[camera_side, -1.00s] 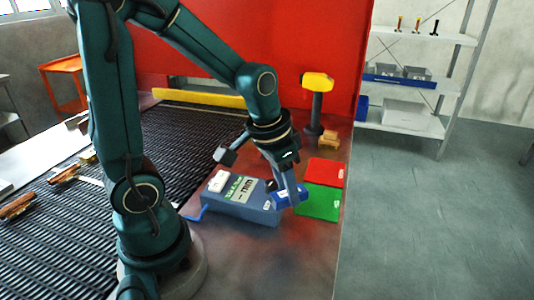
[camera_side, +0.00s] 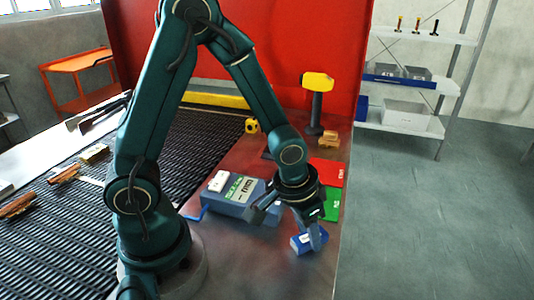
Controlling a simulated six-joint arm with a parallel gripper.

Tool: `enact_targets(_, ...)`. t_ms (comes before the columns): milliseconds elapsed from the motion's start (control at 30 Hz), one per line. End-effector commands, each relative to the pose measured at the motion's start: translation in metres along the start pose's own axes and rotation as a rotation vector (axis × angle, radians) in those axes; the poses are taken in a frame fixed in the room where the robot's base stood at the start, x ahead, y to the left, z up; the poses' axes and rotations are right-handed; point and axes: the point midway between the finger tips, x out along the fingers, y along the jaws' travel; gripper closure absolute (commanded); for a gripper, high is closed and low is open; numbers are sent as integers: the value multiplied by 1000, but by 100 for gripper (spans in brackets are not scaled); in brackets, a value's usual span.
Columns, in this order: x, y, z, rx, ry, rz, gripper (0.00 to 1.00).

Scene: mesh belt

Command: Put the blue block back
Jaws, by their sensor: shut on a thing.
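The blue block (camera_side: 299,243) is at the front right of the brown worktop, near its right edge. It has a small light label. My gripper (camera_side: 311,238) points down and is shut on the blue block, with a finger covering part of it. I cannot tell whether the block touches the worktop or hangs just above it. The block is in front of the green pad (camera_side: 331,209) and apart from it.
A blue-grey device (camera_side: 229,209) with a label sits left of my gripper. A red pad (camera_side: 330,170) lies behind the green one. Behind stand a yellow-topped post (camera_side: 317,83) and small tan blocks (camera_side: 328,139). The mesh belt (camera_side: 180,140) runs at left. The front worktop is clear.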

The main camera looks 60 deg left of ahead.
Motion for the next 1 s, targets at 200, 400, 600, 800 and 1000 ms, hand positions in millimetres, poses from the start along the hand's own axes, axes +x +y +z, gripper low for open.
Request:
enact_targets(200, 1, 0, 0, 0, 1, 0, 100)
enact_targets(400, 2, 0, 0, -1, 1, 0, 33)
enact_targets(600, 2, 0, 0, -1, 1, 0, 33)
enact_targets(800, -3, 0, -1, -1, 3, 0, 33)
enact_targets(1000, -25, 0, -2, -1, 8, -1, 33)
